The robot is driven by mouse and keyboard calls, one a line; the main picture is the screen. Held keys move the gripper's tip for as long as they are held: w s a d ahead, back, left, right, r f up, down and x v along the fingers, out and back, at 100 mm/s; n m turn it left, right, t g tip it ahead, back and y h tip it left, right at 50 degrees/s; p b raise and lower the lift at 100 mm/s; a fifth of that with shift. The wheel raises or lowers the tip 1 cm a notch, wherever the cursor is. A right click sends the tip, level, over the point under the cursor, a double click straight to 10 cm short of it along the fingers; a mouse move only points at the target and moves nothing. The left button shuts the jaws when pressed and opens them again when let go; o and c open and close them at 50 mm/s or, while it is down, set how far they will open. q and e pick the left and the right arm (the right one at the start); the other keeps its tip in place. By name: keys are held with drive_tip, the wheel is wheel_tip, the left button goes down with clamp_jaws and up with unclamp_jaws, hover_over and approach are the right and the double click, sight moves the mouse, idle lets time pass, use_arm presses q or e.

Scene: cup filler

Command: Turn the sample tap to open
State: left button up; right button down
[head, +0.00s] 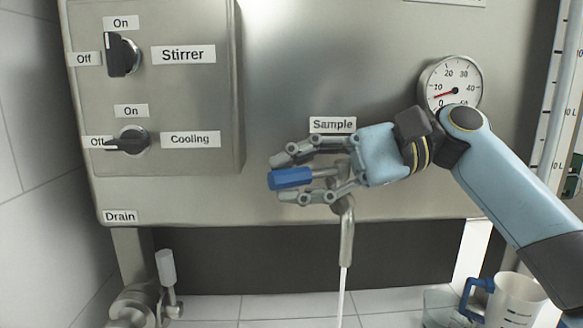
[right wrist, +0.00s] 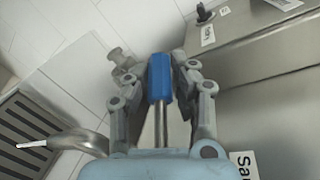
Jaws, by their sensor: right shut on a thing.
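The sample tap has a blue handle (head: 291,179) on a metal stem, below the "Sample" label (head: 332,125). The handle points left and lies almost level. The tap's metal spout (head: 347,240) points down, and a thin pale stream (head: 341,300) runs from it. My right gripper (head: 284,178) comes in from the right and is shut on the blue handle, one finger above and one below it. In the right wrist view the blue handle (right wrist: 160,78) sits between the fingers, with the spout (right wrist: 88,138) at lower left. My left gripper is not in view.
The stirrer knob (head: 123,55) and cooling knob (head: 128,142) are on a raised panel at left. A gauge (head: 450,84) is behind my right arm. The drain valve (head: 145,300) is at lower left. A jug with a blue handle (head: 515,300) stands at lower right.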

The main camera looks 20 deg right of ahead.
drive_tip(key=shift+f, duration=0.1)
drive_tip(key=c, duration=1.1)
unclamp_jaws()
drive_tip(key=v, duration=1.2)
